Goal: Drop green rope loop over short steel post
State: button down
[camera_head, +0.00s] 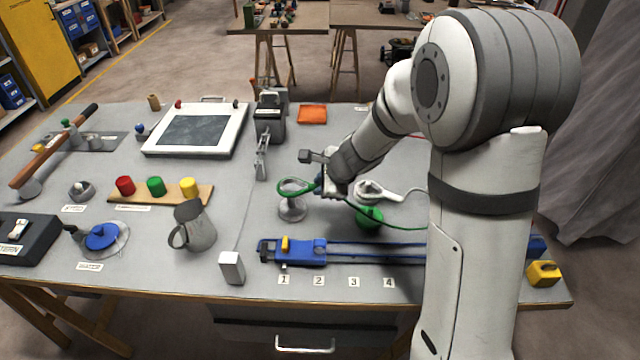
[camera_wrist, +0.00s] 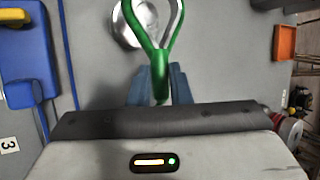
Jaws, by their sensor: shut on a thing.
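The green rope loop (camera_head: 297,181) is pinched at its tail end in my gripper (camera_head: 322,184) and sticks out to the left, off the table. In the wrist view the green loop (camera_wrist: 129,14) spreads out from my gripper's blue fingers (camera_wrist: 160,88), which are shut on it. The short steel post's round base (camera_head: 291,213) stands on the table just below the loop. The base also shows behind the loop in the wrist view (camera_wrist: 122,32). The loop overlaps the post in both views; I cannot tell whether the post's top is inside it.
A blue slide rail (camera_head: 300,252) lies in front. A green rounded object (camera_head: 369,219) and a white-handled item (camera_head: 375,191) are to the right, close to my gripper. A grey jug (camera_head: 196,228) stands left. A dark grey device (camera_head: 269,122) stands behind.

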jog(key=shift+f+b, duration=0.4)
jog(key=shift+b, duration=0.1)
dwell(0.7)
jog(key=shift+f+b, duration=0.35)
jog(key=shift+f+b, duration=2.15)
jog(key=shift+b, duration=0.2)
dwell(1.0)
dwell(0.3)
jog(key=c, duration=0.9)
grip_release()
jog(key=shift+o, duration=0.2)
jog(key=shift+r, duration=0.1)
notch_tip(320, 180, up, 8)
jog(key=p, duration=0.7)
